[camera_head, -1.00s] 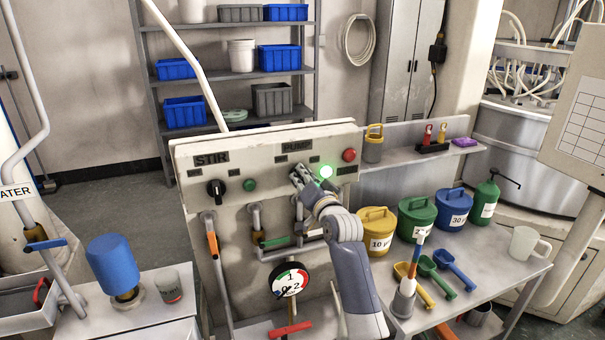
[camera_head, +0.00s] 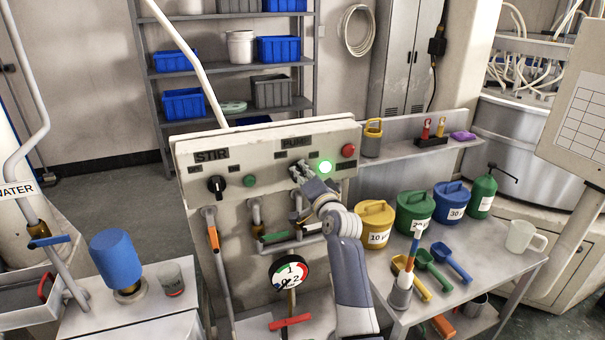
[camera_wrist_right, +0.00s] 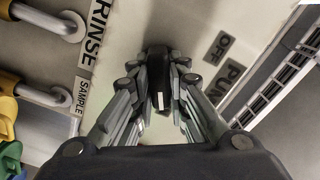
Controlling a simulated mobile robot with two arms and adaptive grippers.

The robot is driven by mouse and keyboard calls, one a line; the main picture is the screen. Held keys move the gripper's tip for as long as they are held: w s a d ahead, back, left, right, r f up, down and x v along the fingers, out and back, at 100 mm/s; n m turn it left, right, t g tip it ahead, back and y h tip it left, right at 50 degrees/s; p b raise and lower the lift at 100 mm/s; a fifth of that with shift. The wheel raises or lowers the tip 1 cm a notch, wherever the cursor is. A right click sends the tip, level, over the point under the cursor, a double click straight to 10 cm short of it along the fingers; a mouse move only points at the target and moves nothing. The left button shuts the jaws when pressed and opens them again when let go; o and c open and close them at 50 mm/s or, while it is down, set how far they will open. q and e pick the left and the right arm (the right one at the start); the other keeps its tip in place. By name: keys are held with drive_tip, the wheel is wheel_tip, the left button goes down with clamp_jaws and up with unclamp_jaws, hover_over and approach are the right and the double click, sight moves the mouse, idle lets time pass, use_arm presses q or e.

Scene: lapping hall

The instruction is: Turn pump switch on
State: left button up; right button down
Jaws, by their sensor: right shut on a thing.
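The control panel (camera_head: 275,190) carries a label reading PUMP at its upper middle. My right gripper (camera_head: 299,171) is at the panel just below that label. In the right wrist view its two fingers are shut on the black pump switch knob (camera_wrist_right: 158,75), which has a white mark. The head view shows the gripper covering the knob. A green lamp (camera_head: 325,167) glows to the right of the gripper. An OFF label (camera_wrist_right: 219,47) lies beside the knob in the right wrist view. My left gripper is not in view.
A black STIR knob (camera_head: 217,186), a dark green button (camera_head: 249,181) and a red button (camera_head: 348,150) are on the same panel. Pipes, valve handles and a gauge (camera_head: 289,271) sit below. Lidded buckets (camera_head: 415,211) and scoops stand on the right table.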

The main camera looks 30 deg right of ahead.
drive_tip(key=c, duration=1.6)
unclamp_jaws()
drive_tip(key=shift+o, duration=0.2)
drive_tip(key=v, duration=1.2)
drive_tip(key=shift+f, duration=0.1)
